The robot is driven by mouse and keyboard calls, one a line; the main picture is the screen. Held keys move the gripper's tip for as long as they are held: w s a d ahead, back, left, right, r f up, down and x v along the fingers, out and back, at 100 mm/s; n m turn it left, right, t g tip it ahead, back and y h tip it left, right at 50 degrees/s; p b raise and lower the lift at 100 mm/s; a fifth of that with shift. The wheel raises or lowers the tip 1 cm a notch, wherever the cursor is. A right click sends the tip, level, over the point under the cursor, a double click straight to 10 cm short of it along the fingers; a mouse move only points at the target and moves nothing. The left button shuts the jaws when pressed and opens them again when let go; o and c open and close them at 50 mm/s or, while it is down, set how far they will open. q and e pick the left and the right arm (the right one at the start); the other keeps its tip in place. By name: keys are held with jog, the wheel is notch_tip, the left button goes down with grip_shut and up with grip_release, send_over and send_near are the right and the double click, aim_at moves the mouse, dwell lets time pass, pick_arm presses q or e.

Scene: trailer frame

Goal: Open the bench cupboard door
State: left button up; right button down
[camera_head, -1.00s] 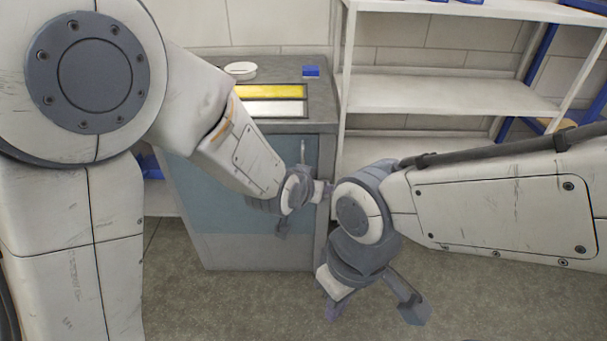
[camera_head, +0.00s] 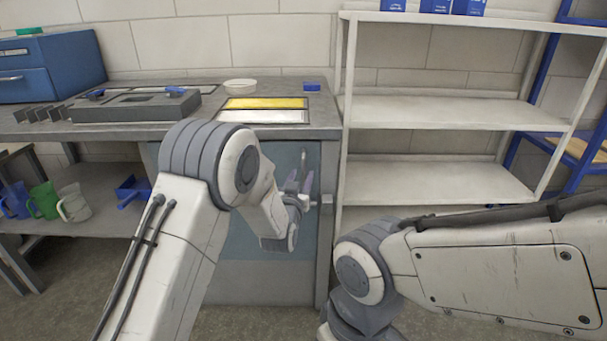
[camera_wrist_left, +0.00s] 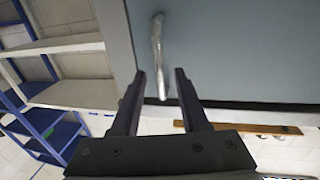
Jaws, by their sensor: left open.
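The bench cupboard door (camera_head: 240,258) is a blue-grey panel under the right end of the bench, and it looks shut. Its upright metal handle (camera_head: 303,160) is near the door's right edge. In the left wrist view the handle (camera_wrist_left: 156,45) runs down between the two open fingers (camera_wrist_left: 159,76), in front of the door (camera_wrist_left: 230,50). I cannot tell whether a finger touches it. My left forearm hides part of the door. My right wrist is at the bottom edge; its gripper is out of view.
The bench top (camera_head: 325,115) carries a yellow and white panel (camera_head: 262,103), a white round dish (camera_head: 240,86) and a grey tray (camera_head: 135,107). A white shelf unit (camera_head: 435,110) stands close at right. Cups (camera_head: 72,205) stand on the lower shelf at left.

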aim_at(303, 172)
pick_arm(q)
jog(key=shift+w+d, duration=0.2)
jog(key=shift+w, duration=0.65)
jog(key=shift+w+d, duration=0.15)
jog(key=shift+w, duration=0.65)
grip_shut()
